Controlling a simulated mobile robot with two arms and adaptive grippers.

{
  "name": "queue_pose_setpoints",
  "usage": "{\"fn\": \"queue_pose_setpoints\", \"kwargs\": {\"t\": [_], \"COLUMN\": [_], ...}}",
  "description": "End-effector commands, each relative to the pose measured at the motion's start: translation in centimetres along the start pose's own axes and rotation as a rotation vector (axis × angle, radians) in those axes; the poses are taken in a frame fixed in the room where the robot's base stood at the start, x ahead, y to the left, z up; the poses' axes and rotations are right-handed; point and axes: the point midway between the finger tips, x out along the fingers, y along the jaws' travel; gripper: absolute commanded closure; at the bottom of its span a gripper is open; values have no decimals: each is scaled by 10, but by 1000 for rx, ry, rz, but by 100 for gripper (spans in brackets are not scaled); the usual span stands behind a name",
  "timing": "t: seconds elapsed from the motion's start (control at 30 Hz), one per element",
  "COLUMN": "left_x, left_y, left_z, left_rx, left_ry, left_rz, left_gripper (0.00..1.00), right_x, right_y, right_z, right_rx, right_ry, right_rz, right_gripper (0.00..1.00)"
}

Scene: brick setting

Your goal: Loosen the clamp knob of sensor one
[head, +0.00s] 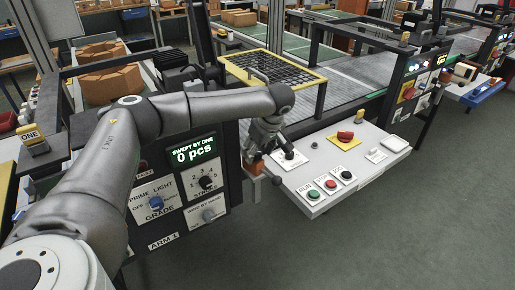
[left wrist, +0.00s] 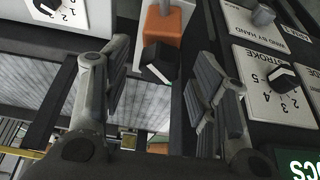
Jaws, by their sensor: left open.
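An orange clamp block (head: 257,167) with a dark knob (head: 277,180) sits at the left end of the white control panel, beside the dark cabinet. In the left wrist view the orange block (left wrist: 164,28) and the black faceted knob (left wrist: 158,62) appear between my fingers. My left gripper (head: 262,148) is close above the block, fingers pointing down. In the left wrist view the left gripper (left wrist: 163,85) is open and empty; I cannot tell whether a finger touches the knob. A yellow unit labelled ONE (head: 32,137) stands at far left. My right gripper is out of view.
The control panel (head: 318,196) carries push buttons, a red rotary switch (head: 345,136) and a dial close to the gripper. The cabinet's dials, including the STROKE dial (head: 206,182), lie left of it. A conveyor stands behind; the floor in front is clear.

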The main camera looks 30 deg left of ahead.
Motion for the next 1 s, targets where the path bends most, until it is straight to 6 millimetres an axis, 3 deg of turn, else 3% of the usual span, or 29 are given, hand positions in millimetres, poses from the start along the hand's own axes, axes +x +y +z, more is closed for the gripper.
{"fn": "queue_pose_setpoints", "kwargs": {"t": [0.27,0.63,1.0], "left_x": [2,2,2], "left_y": [0,0,1], "left_z": [0,0,0], "left_rx": [0,0,-72], "left_ry": [0,0,0], "left_rz": [1,0,-30], "left_gripper": [46,91,91], "right_x": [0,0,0], "right_y": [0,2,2], "right_z": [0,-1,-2], "right_rx": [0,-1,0], "right_ry": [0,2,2], "right_rz": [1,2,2], "right_gripper": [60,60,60]}}
